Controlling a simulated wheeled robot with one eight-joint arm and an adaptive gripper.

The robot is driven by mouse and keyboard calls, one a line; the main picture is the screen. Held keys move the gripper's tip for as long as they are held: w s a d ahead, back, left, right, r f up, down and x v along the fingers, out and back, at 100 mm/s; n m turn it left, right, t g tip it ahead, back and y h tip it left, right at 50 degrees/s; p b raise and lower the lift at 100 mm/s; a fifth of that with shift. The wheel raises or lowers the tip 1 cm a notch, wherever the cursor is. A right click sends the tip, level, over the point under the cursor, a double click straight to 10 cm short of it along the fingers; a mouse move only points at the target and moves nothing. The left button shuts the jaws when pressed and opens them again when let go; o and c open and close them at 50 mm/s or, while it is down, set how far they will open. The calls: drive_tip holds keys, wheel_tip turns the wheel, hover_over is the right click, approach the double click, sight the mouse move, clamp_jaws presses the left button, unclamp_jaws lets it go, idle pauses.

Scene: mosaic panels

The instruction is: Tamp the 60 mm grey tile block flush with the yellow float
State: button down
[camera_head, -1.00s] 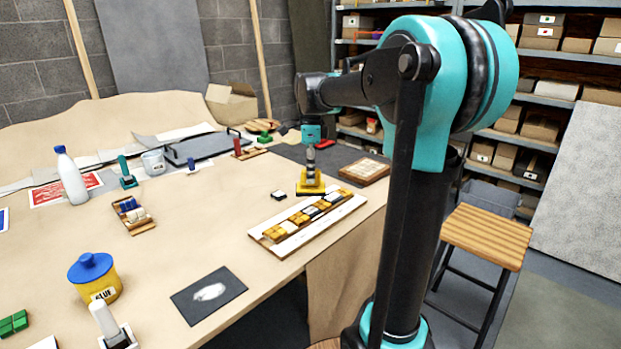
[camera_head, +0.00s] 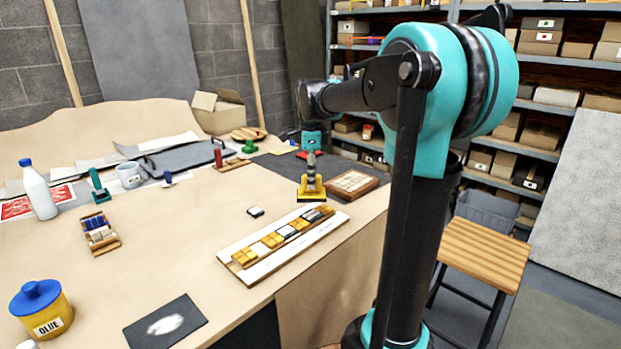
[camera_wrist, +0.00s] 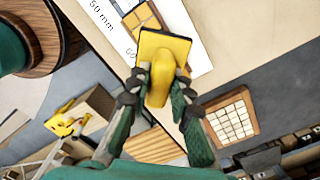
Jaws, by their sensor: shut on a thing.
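My gripper (camera_head: 311,158) is shut on the upright handle of the yellow float (camera_head: 311,188), holding it plate down near the far right end of the mosaic strip. In the wrist view the float (camera_wrist: 163,65) fills the space between my fingers (camera_wrist: 160,88). The white board (camera_head: 262,268) carries a row of ochre, white and dark tile blocks. Dark grey blocks (camera_head: 314,214) sit at its far end, just in front of the float. Printed "50 mm" and part of "60" show on the board (camera_wrist: 105,25) in the wrist view. I cannot tell whether the float touches anything.
A small loose tile (camera_head: 255,211) lies left of the strip. A glue pot (camera_head: 40,310), a dark card (camera_head: 165,322), a tile rack (camera_head: 101,235) and a white bottle (camera_head: 38,190) are farther left.

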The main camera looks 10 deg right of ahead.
sight(311, 192)
drive_tip(key=shift+f, duration=2.65)
drive_tip(key=shift+s+f, duration=0.1)
drive_tip(key=shift+f, duration=0.65)
drive_tip(key=shift+r, duration=0.1)
idle(0.3)
drive_tip(key=shift+r, duration=3.45)
